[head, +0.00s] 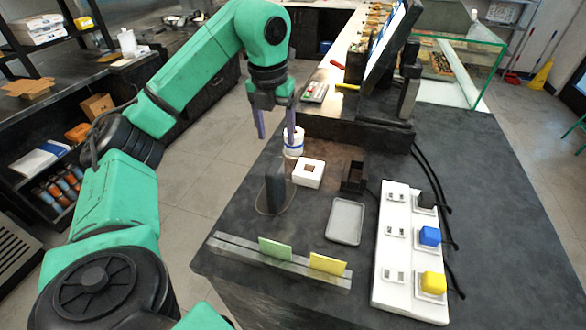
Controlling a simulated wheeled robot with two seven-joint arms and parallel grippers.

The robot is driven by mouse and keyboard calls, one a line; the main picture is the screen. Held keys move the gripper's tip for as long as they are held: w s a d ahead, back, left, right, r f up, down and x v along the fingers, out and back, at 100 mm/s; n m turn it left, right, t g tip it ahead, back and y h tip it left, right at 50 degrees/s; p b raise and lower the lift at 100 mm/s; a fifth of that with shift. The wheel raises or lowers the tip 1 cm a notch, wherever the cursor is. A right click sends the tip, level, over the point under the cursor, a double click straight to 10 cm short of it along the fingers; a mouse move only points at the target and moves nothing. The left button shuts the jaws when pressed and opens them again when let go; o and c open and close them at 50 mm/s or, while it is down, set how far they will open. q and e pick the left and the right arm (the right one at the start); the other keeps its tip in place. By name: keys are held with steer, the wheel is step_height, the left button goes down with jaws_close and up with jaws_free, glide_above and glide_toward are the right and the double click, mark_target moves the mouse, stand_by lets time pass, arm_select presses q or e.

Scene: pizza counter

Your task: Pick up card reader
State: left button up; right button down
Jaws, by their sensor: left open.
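A small pale grey device with a greenish screen and some red on it, which looks like the card reader (315,92), lies on the far left part of the counter, beside the dark till screen. My left gripper (276,136) is open and points down, with its two purple fingers apart and nothing between them. It is nearer to me than the card reader and to its left in the picture. Its right finger overlaps a white and blue roll (293,150) in the picture; I cannot tell whether they touch. My right gripper is not in view.
On the dark counter (490,215) stand a dark upright stand (275,187), a white square box (308,173), a black holder (353,177), a grey tray (345,221), a slotted rail with cards (225,242) and a white socket strip (401,262). A till screen (391,40) stands behind.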

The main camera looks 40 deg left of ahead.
mark_target(273, 164)
arm_select(q)
steer(key=f, duration=0.1)
steer(key=s+f+b, duration=0.1)
steer(key=f, duration=0.1)
steer(key=shift+b, duration=0.3)
steer(key=f, duration=0.1)
steer(key=s+f, duration=0.1)
steer(key=shift+s+a+f, duration=0.1)
steer(key=shift+s+f, duration=0.2)
steer(key=shift+w+a+f+p, duration=0.15)
steer(key=shift+w+f, duration=0.2)
steer(key=shift+f, duration=0.25)
steer(key=shift+w+d+f+p, duration=0.15)
steer(key=shift+w+f, duration=0.2)
steer(key=shift+f, duration=0.25)
steer(key=f+p, duration=0.1)
steer(key=f, duration=0.3)
steer(key=shift+w+f+p, duration=0.15)
steer(key=shift+w+p, duration=0.05)
steer(key=shift+p, duration=0.2)
steer(key=shift+s+f, duration=0.1)
steer(key=shift+f, duration=0.1)
steer(key=shift+c, duration=0.6)
jaws_close()
arm_select(e)
steer(key=s, duration=0.3)
steer(key=shift+s+a+f, duration=0.15)
steer(key=shift+s, duration=0.05)
